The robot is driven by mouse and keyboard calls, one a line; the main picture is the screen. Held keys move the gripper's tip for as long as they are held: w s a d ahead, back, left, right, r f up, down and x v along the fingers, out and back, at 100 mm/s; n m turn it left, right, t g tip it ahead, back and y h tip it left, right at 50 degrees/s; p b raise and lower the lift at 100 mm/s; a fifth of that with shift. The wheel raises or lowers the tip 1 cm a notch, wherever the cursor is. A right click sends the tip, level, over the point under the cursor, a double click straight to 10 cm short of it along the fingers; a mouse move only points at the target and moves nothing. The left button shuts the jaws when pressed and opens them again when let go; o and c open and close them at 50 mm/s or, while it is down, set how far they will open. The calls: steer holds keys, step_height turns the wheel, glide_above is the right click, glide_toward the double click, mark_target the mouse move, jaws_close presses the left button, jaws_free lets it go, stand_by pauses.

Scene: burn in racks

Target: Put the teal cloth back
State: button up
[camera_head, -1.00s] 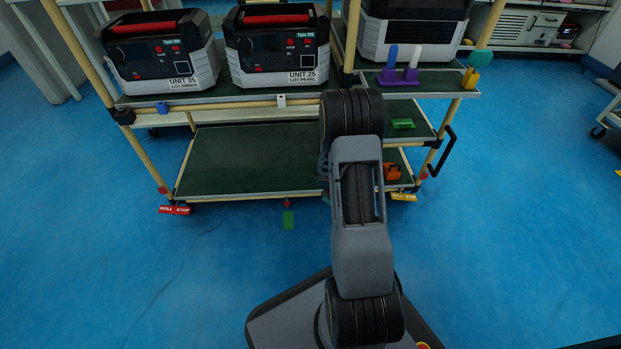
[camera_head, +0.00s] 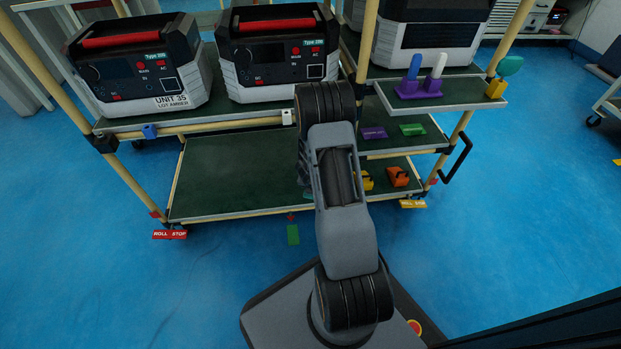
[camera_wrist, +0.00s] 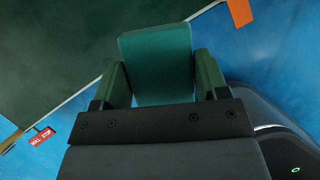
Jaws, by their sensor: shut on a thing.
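In the wrist view, the teal cloth (camera_wrist: 157,62) is a flat, folded-looking rectangle between the two fingers of my gripper (camera_wrist: 165,85). My gripper is shut on it. The cloth's far end shows over the edge of a dark green shelf (camera_wrist: 70,40), with blue floor beside it. I cannot tell whether it touches the shelf. In the head view my arm hides most of the gripper; a small teal patch (camera_head: 308,194) shows beside the arm at the lower shelf (camera_head: 225,170).
Purple, green, yellow and orange blocks (camera_head: 398,177) sit on lower right shelves. The lower left shelf is bare.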

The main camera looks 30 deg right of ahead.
steer(key=w+d+f+p, duration=0.1)
steer(key=w+d+f, duration=0.1)
steer(key=w, duration=0.1)
steer(key=w+d+f+p, duration=0.1)
steer(key=w+d+f, duration=0.1)
steer(key=w+f, duration=0.1)
steer(key=w+d+f+p, duration=0.2)
steer(key=w+f, duration=0.1)
steer(key=shift+w+d+f, duration=0.1)
steer(key=shift+d+f, duration=0.05)
steer(key=shift+f, duration=0.1)
steer(key=shift+w+f+b, duration=0.15)
steer(key=shift+f+b, duration=0.95)
steer(key=shift+f, duration=0.55)
steer(key=shift+f, duration=0.2)
steer(key=o, duration=0.8)
steer(key=shift+o, duration=0.2)
steer(key=shift+r, duration=0.1)
